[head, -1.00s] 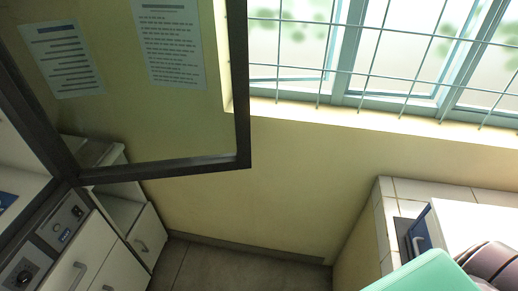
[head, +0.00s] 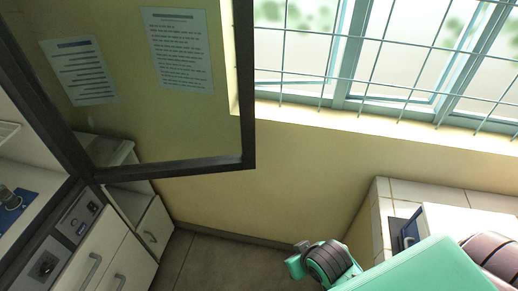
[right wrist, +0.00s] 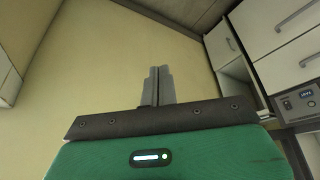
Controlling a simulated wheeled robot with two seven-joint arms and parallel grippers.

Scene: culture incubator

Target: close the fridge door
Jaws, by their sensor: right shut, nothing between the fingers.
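The fridge door (head: 246,90) is a dark-framed glass panel standing open at the upper left of the head view. The wall and two paper notices show through its glass. The fridge body (head: 45,215) is at the left edge, with a control panel (head: 70,228) below the opening. My left gripper is in neither view.
A barred window (head: 385,60) is in the wall at the upper right. A tiled counter (head: 395,195) with a white device (head: 445,218) is at the right. White drawers (head: 115,260) stand below the control panel. The floor (head: 215,265) between is clear.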

